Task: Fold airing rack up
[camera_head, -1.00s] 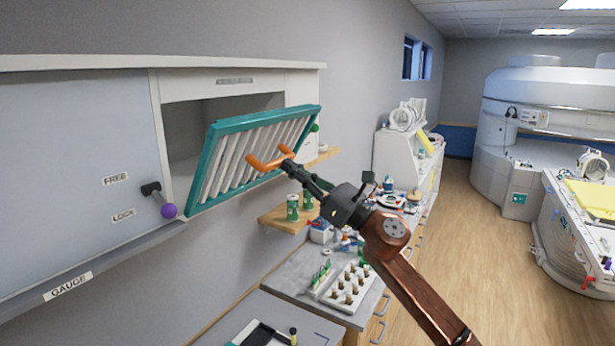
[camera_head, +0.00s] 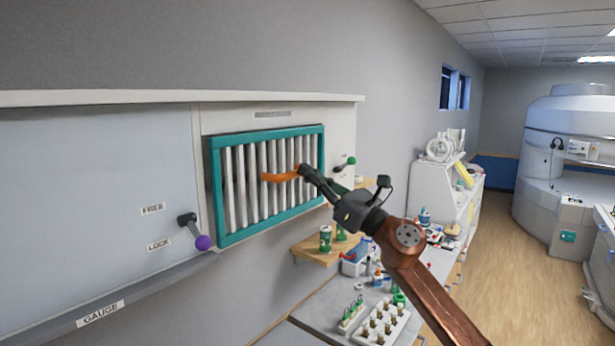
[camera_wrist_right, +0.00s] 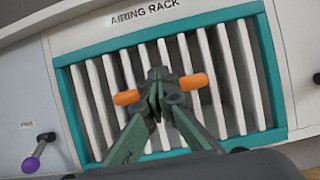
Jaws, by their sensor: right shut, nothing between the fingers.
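The airing rack (camera_head: 213,190) has a teal frame and white slats. In the head view it stands upright, about flush with the opening of the white wall cabinet. It also shows in the right wrist view (camera_wrist_right: 165,38), under an "AIRING RACK" label. My left gripper is not in view.
A lever with a purple knob (camera_head: 203,243) sits left of the rack by FREE and LOCK labels. A green-knobbed lever (camera_head: 345,162) is at its right. Below are a wooden shelf (camera_head: 315,254) with green cans and a cluttered counter (camera_head: 335,290).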

